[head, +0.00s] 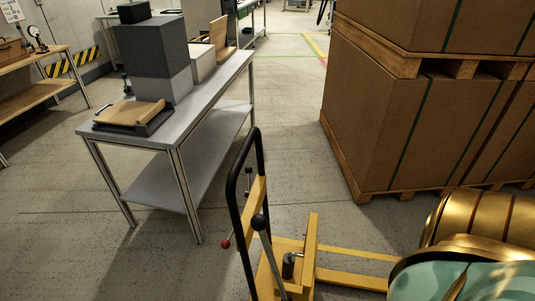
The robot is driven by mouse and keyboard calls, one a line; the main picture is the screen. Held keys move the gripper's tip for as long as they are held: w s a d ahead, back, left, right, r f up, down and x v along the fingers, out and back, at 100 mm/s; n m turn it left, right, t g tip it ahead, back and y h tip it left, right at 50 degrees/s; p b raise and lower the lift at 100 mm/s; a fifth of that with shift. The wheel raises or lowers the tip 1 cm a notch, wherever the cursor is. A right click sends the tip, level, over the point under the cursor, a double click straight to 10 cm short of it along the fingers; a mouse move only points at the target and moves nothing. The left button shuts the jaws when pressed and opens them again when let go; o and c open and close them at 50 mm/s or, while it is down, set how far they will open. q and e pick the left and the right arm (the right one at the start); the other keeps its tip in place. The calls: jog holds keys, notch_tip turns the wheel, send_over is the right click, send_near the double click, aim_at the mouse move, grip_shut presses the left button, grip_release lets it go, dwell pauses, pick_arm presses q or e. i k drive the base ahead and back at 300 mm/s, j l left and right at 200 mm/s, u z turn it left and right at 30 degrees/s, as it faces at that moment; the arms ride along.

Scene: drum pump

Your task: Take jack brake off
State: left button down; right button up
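A yellow jack (262,272) with a black looped handle (233,190) stands in the lower middle of the head view. A grey lever with a black knob (259,222) rises at its front. A small red knob (226,243) sticks out to the left of the handle. I cannot tell which of these is the brake. A short dark cylinder (289,265) stands on the jack's base, and yellow forks (352,279) reach to the right. The jack's lower end is cut off by the picture edge. Neither gripper is in view.
A grey metal table (190,115) with boxes and a wooden board stands to the left of the jack. Large strapped cartons (400,130) on a wooden pallet stand at the right. Open floor (285,150) lies between them. A wooden workbench (35,95) is at far left.

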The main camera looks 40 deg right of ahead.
aim_at(249, 169)
jog(key=i+j+z, duration=0.2)
jog(key=z, duration=0.3)
jog(key=i+j+z, duration=0.25)
jog(key=z, duration=0.2)
jog(key=i+j+z, duration=0.15)
jog(key=j+z, duration=0.35)
jog(key=i+j+z, duration=0.1)
jog(key=j+z, duration=0.25)
jog(key=z, duration=0.15)
jog(key=j+z, duration=1.05)
jog(key=j, duration=0.3)
